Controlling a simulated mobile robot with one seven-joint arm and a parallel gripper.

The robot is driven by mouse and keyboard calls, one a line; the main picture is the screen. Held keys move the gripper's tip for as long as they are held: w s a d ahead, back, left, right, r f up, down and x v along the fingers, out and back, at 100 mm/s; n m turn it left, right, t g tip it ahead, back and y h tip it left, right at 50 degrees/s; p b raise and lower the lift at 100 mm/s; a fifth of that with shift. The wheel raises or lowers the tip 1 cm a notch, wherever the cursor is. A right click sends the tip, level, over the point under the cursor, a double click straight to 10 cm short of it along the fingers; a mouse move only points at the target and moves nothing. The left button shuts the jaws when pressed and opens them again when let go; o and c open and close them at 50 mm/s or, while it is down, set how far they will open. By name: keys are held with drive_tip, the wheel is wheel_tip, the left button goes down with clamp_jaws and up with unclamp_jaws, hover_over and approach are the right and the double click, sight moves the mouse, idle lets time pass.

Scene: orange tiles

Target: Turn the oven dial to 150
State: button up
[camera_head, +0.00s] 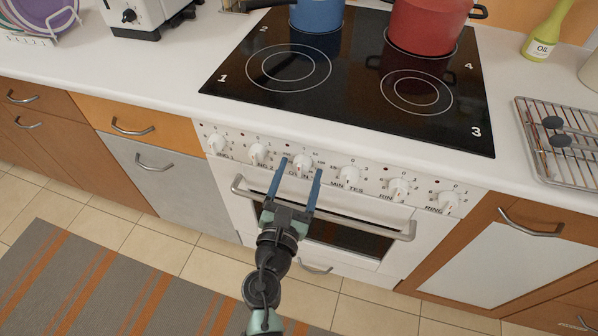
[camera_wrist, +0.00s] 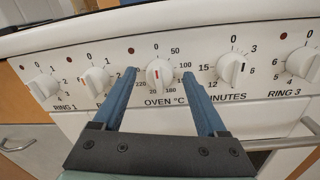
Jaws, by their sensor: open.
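The oven dial (camera_head: 303,160) is a white round knob in the middle of the oven's control panel. In the wrist view the dial (camera_wrist: 159,73) sits above the words "OVEN °C", with numbers around it including 0, 50 and 100. A red mark on its face stands about upright, towards the 0. My gripper (camera_head: 301,171) is open in front of the panel. In the wrist view its blue fingers (camera_wrist: 159,76) lie to the left and right of the dial, with a gap on each side. I cannot tell how far the tips are from the panel.
Other white knobs flank the dial, including the minutes knob (camera_wrist: 230,68) close on the right and a ring knob (camera_wrist: 97,80) on the left. The oven door handle (camera_head: 345,222) runs below. A blue pot (camera_head: 316,14) and red pot (camera_head: 428,25) stand on the hob.

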drive_tip(key=shift+w, duration=0.2)
clamp_jaws()
idle(0.3)
